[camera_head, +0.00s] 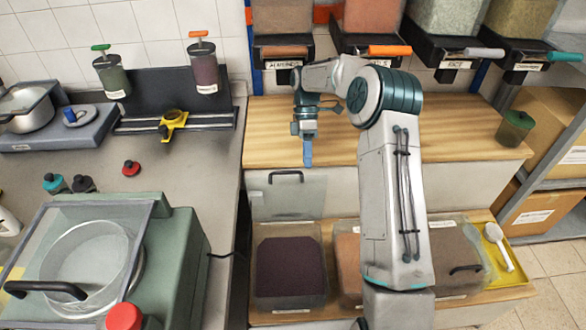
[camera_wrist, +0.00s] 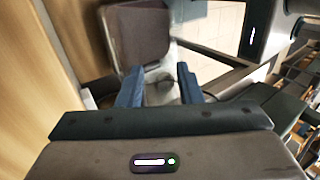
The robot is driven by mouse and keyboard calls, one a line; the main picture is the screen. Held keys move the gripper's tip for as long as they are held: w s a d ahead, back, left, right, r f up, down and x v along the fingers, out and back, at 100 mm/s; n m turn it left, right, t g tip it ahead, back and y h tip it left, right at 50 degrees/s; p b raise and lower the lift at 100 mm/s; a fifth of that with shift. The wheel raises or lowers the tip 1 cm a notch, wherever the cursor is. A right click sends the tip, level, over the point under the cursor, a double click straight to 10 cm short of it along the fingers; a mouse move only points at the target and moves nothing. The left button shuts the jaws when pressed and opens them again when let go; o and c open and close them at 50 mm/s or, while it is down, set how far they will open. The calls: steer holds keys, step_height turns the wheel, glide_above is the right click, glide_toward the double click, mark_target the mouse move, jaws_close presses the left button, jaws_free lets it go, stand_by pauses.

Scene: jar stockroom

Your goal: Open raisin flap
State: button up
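A bin with dark purple-brown contents, which look like raisins, stands at the left of the lower row (camera_head: 256,280); its label is too small to read. Its clear flap (camera_head: 285,200) stands raised behind the bin opening, with a dark handle (camera_head: 286,174) at its top edge. The dark contents (camera_wrist: 137,38) show beyond the fingers.
Beside it are a bin with orange-brown contents (camera_head: 347,262) and a lidded bin (camera_head: 452,262). A yellow tray with a white scoop (camera_head: 497,243) is at the right. Dispensers with levers (camera_head: 390,50) hang above the wooden counter (camera_head: 455,128). A green jar (camera_head: 515,128) stands on its right end.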

steer(key=s+d+r, duration=0.2)
steer(key=d+r, duration=0.1)
steer(key=d, duration=0.4)
steer(key=shift+b, duration=0.45)
